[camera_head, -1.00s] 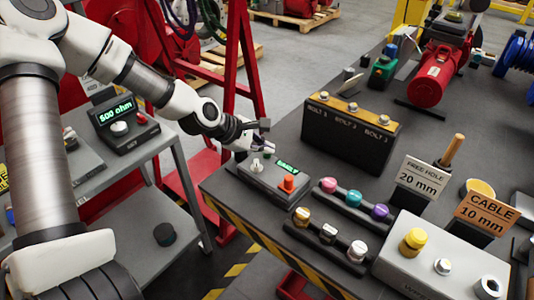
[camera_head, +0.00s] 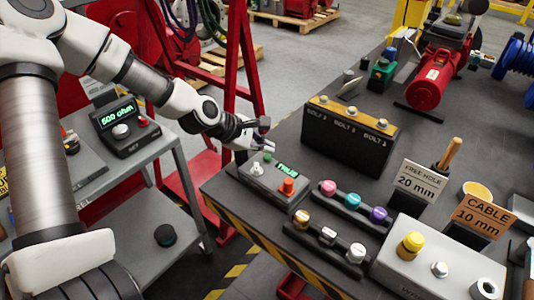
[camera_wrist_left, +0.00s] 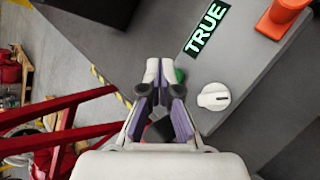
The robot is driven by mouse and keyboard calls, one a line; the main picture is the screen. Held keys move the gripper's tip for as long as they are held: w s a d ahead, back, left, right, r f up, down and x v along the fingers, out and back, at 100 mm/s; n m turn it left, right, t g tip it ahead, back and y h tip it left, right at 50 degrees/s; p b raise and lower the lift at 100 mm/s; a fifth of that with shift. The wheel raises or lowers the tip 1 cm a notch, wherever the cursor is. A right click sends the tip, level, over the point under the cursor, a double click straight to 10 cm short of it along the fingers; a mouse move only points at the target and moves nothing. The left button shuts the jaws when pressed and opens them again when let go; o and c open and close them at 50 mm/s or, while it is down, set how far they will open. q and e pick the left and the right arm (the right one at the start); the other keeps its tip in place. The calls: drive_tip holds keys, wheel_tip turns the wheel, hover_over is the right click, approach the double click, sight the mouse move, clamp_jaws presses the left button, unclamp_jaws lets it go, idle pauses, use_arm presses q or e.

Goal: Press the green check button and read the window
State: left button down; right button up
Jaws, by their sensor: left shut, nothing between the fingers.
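The grey check box (camera_head: 262,184) sits at the near left corner of the dark table. In the left wrist view the window (camera_wrist_left: 207,30) reads TRUE in green letters. My left gripper (camera_head: 264,136) is shut and empty, just above and behind the green button. In the left wrist view the button (camera_wrist_left: 180,75) shows beside the fingertips (camera_wrist_left: 159,68), partly hidden by them. My right gripper is not in view.
A black bolt box (camera_head: 345,140) stands behind the check box. Coloured knob strips (camera_head: 350,205) lie to its right, with a grey box (camera_head: 425,265) and sign cards beyond. A side table at left holds a 500 ohm meter (camera_head: 125,125). A red frame stands behind my arm.

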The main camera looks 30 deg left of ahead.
sight(265, 157)
use_arm(q)
wheel_tip(265, 157, up, 5)
drive_tip(key=p, duration=0.4)
drive_tip(key=shift+p, duration=0.4)
drive_tip(key=shift+f, duration=0.1)
idle(0.5)
